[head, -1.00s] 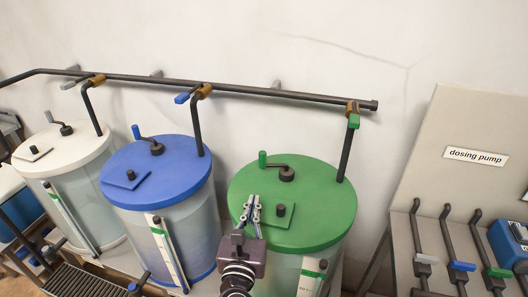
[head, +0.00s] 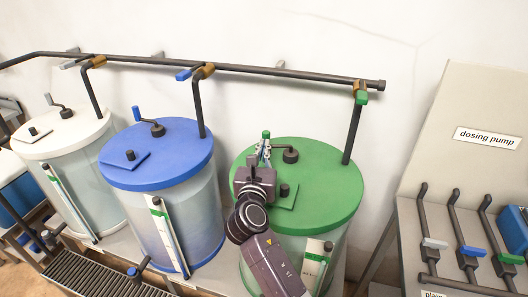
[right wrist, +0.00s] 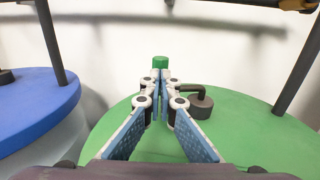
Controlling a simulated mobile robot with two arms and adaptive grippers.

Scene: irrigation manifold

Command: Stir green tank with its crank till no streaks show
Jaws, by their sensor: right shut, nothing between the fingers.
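The green tank has a green lid (head: 335,190) with a dark crank hub (head: 290,155). The crank's upright green handle (head: 266,134) stands toward the lid's far left. My right gripper (head: 264,149) is over the lid, its fingers shut and empty, just on the near side of the handle. In the right wrist view the fingertips (right wrist: 161,80) come together in front of the green handle (right wrist: 160,62), and the hub (right wrist: 199,104) is to their right. I cannot tell whether they touch the handle. My arm hides part of the tank wall; streaks cannot be made out. My left gripper is not in view.
A blue-lidded tank (head: 157,170) and a white-lidded tank (head: 62,140) stand to the left. A dark pipe (head: 290,94) runs behind, with a downpipe (head: 352,135) near the green lid. The dosing pump panel (head: 465,140) and several levers are at right.

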